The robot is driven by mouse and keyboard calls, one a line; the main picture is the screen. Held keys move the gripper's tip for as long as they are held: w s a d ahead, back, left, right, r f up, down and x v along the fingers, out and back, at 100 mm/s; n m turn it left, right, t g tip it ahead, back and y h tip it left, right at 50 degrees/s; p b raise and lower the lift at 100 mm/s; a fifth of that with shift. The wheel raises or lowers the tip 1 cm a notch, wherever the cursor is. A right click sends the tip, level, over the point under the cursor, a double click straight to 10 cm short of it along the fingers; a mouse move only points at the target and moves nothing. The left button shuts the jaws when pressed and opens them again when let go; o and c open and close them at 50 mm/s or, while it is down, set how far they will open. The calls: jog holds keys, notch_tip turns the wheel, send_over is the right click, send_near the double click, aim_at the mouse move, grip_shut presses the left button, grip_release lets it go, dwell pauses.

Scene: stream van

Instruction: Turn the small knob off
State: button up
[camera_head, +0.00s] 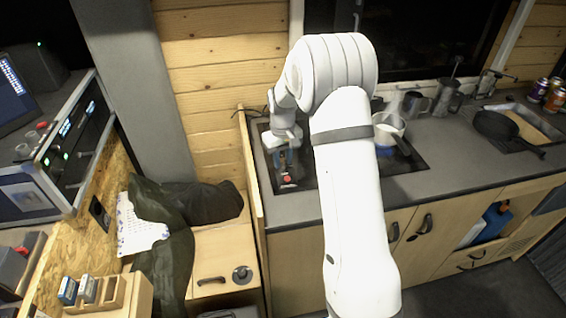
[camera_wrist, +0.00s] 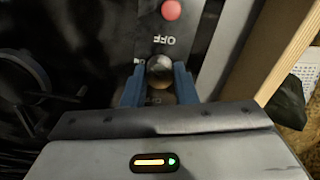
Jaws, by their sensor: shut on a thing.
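The small knob (camera_wrist: 160,70) is round, dark and shiny, in the middle of the wrist view. It sits on a grey control panel (camera_wrist: 182,18), with the printed word OFF beside it and a red button (camera_wrist: 171,10) farther up. My gripper (camera_wrist: 159,78) has its two blue fingers on either side of the knob and is shut on it. In the head view my gripper (camera_head: 284,158) is at the panel on the left end of the counter, where the knob is too small to make out. The red button (camera_head: 287,178) shows there too.
A black stove surface (camera_wrist: 60,60) lies left of the panel, and a wooden edge (camera_wrist: 290,50) stands to its right. In the head view, a white pot (camera_head: 388,128), metal jugs (camera_head: 413,104) and a black pan (camera_head: 496,125) stand farther right on the counter (camera_head: 440,150).

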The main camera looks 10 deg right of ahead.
aim_at(284, 160)
jog(key=m+b, duration=0.2)
jog(key=m, duration=0.3)
jog(key=shift+m, duration=0.3)
jog(key=m+b, duration=0.1)
jog(key=m, duration=0.3)
jog(key=shift+d+m, duration=0.15)
jog(key=shift+m, duration=0.55)
jog(key=o, duration=1)
jog(key=shift+r+b, duration=0.55)
jog(key=shift+r, duration=3.4)
jog(key=shift+s, duration=0.1)
